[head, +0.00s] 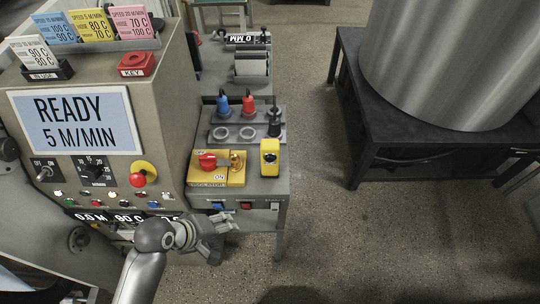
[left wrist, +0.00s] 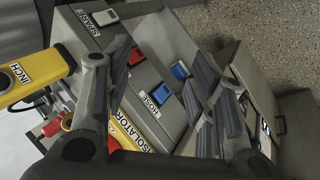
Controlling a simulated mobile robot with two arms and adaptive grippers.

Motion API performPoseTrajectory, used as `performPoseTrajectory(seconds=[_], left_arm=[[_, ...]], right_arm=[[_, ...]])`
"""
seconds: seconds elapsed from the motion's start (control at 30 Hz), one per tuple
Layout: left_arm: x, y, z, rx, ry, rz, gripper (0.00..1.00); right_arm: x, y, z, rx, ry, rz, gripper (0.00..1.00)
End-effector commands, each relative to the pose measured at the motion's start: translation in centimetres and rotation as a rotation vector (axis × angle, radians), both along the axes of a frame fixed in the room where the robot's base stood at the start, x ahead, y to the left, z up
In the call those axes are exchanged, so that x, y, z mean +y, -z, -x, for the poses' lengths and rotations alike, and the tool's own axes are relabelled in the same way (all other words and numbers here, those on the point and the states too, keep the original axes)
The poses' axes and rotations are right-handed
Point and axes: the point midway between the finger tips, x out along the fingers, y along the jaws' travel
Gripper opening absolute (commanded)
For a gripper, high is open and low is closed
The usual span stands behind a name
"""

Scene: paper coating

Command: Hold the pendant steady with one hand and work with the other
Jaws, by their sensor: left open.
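The yellow pendant (head: 269,157) stands upright at the right end of the side bench, beside the yellow isolator box (head: 207,178) with its red handle. In the left wrist view the pendant, marked INCH (left wrist: 28,78), is at the left edge, outside my fingers. My left gripper (head: 222,236) is open and empty, in front of and below the bench's front face, apart from the pendant. In the left wrist view the open fingers (left wrist: 160,92) frame the bench front with its switches. My right gripper is not in view.
The bench front has a blue switch (head: 217,205), a red switch (head: 246,206) and a white one (head: 273,206). Blue and red plugs (head: 248,104) stand behind. A control cabinet (head: 160,85) is at left. A dark stand (head: 400,145) carries a large metal roll. The floor between is clear.

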Motion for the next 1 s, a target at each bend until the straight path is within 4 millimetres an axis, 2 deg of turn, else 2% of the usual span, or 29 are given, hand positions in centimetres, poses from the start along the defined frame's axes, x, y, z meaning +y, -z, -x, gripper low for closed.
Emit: performPoseTrajectory(seconds=[0.2, 0.43, 0.7, 0.83, 1.0], left_arm=[[-2.5, -1.2, -3.6, 0.123, -0.282, 0.29, 0.51], [-4.2, -2.3, -7.7, 0.318, -0.588, 0.601, 0.51], [-5.0, -3.8, -12.4, 0.58, -0.912, 0.924, 0.51], [-5.0, -4.4, -13.8, 0.672, -1.011, 1.021, 0.51], [-5.0, -4.5, -14.7, 0.732, -1.069, 1.079, 0.51]], right_arm=[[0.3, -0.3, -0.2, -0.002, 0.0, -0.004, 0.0], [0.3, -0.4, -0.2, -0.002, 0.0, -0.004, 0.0], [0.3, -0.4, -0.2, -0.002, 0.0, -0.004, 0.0], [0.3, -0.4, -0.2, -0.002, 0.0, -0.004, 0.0], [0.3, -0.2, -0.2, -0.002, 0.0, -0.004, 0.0]])
